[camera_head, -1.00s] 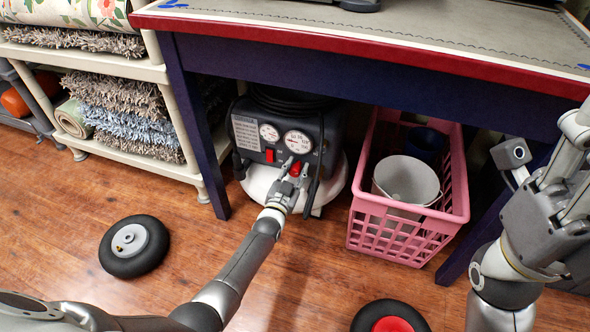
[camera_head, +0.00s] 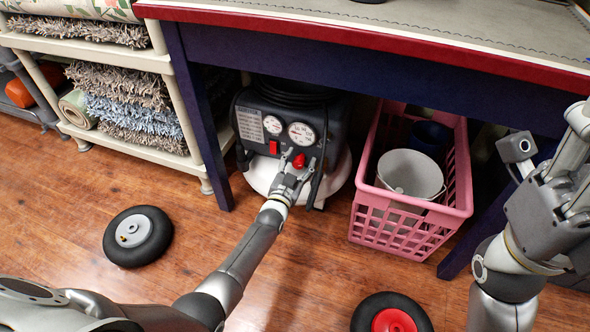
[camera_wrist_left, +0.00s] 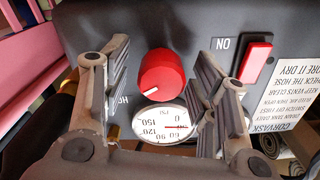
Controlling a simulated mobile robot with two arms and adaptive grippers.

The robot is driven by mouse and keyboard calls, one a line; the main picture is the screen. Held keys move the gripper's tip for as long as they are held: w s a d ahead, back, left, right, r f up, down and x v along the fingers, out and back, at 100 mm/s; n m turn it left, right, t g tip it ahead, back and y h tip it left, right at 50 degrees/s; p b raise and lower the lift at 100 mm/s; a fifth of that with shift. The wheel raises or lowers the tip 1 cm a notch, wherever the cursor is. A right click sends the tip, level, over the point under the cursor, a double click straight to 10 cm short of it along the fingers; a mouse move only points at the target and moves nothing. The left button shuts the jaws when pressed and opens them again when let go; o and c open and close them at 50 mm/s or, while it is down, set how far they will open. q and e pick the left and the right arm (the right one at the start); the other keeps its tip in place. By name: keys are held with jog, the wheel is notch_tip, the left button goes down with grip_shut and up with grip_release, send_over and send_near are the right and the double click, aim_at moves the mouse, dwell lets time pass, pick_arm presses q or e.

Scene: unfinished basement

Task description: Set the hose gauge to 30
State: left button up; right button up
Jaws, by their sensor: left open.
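A dark compressor (camera_head: 330,135) with a white round base stands on the floor under the table. Its front has two white gauges, a small one (camera_head: 273,126) and a larger one (camera_head: 301,133), and a red knob (camera_head: 299,160) below the larger gauge. My left gripper (camera_head: 290,164) is open in front of this knob. In the left wrist view, the red knob (camera_wrist_left: 161,74) lies between the spread fingers. The larger gauge (camera_wrist_left: 160,124) appears upside down there, partly hidden by a finger; its exact reading is unclear. My right gripper is folded at the right edge, its fingers partly cut off.
A red switch (camera_head: 274,147) sits left of the knob. A pink crate (camera_head: 400,230) with a grey bucket (camera_head: 410,175) stands right of the compressor. Table legs (camera_head: 200,130) flank the space. Two loose wheels (camera_head: 138,236) (camera_head: 391,318) lie on open wooden floor.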

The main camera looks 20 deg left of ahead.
pick_arm(q)
jog(key=s, duration=1.2)
jog(key=shift+a, duration=0.25)
